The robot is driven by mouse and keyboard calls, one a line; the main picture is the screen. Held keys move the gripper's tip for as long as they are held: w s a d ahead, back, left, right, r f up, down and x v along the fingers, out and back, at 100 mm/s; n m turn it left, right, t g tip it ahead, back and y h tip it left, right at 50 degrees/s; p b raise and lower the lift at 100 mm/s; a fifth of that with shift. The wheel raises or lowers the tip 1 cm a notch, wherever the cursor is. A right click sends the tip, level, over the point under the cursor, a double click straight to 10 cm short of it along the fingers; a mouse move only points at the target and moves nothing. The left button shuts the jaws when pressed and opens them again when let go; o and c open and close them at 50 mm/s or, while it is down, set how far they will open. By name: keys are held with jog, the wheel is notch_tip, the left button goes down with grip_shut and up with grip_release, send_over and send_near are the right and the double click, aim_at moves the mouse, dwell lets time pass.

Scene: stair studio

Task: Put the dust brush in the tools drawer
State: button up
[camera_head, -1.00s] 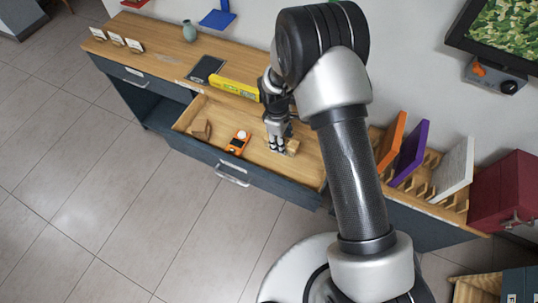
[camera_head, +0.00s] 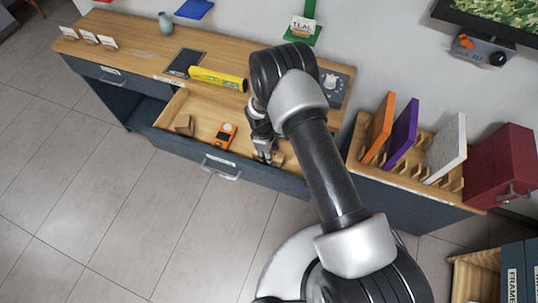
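The open drawer (camera_head: 220,160) under the counter has a wooden inside and a dark front with a handle and a white label too small to read. My gripper (camera_head: 265,156) points down into its right half, near the front panel. A small tan piece (camera_head: 279,158), apparently the dust brush, shows at the right of my fingertips and seems gripped. My fingers and arm hide most of it. I cannot tell whether it touches the drawer floor.
In the drawer are a wooden block (camera_head: 184,124) and an orange device (camera_head: 226,134). A yellow level (camera_head: 218,79) and a dark tablet (camera_head: 185,62) lie on the counter behind. A rack with orange, purple (camera_head: 402,132) and white panels and a dark red box (camera_head: 502,166) stand right.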

jog(key=shift+r, duration=0.1)
jog(key=o, duration=0.5)
jog(key=shift+f, duration=0.2)
jog(key=o, duration=0.4)
jog(key=shift+o, duration=0.2)
notch_tip(320, 180, up, 12)
jog(key=a+p, duration=0.1)
jog(key=p, duration=0.2)
jog(key=shift+w+a+r, duration=0.2)
jog(key=shift+w, duration=0.05)
